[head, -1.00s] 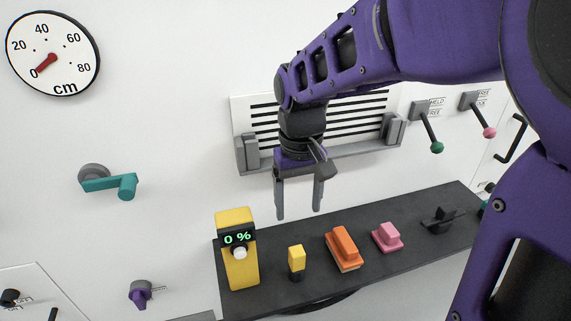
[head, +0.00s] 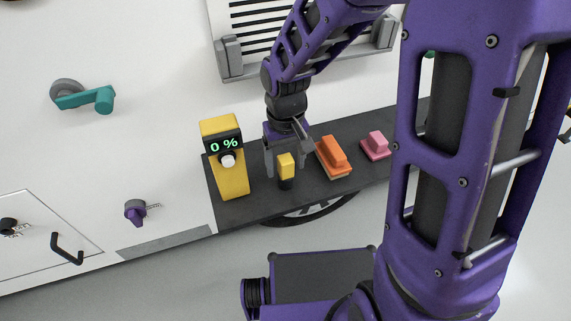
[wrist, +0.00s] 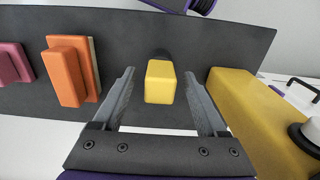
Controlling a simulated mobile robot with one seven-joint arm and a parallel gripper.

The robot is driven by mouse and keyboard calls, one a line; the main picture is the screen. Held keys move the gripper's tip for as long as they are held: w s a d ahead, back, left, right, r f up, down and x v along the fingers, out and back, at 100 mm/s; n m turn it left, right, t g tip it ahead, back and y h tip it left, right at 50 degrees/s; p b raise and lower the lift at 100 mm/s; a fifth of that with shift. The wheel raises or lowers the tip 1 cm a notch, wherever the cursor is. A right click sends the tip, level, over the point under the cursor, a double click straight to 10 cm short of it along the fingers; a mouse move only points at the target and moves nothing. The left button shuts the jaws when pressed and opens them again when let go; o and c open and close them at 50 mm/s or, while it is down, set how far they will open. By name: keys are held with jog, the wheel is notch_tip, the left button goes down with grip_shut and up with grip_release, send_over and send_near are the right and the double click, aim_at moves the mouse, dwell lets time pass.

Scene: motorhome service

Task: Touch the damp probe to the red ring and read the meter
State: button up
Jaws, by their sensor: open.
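The damp probe (head: 286,162), a small yellow block with a dark lower end, stands upright on the dark shelf. My gripper (head: 287,173) is open just above and around it. In the wrist view the yellow probe (wrist: 160,82) sits between the two open fingers, with a gap on both sides. The yellow meter (head: 228,170) stands to its left on the shelf, reads 0 % in green, and has a white knob on its front. The meter's side (wrist: 255,115) also shows in the wrist view. I see no red ring in either view now.
An orange block (head: 333,158) and a pink block (head: 375,145) stand to the right on the dark shelf (head: 245,212). A teal lever (head: 85,98) and a purple knob (head: 136,210) are on the white wall. A grey-edged vent (head: 228,60) is above.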

jog(key=shift+f, duration=0.35)
jog(key=shift+c, duration=0.3)
grip_shut()
notch_tip(320, 180, up, 10)
jog(key=shift+r+p, duration=0.1)
jog(key=shift+p, duration=0.6)
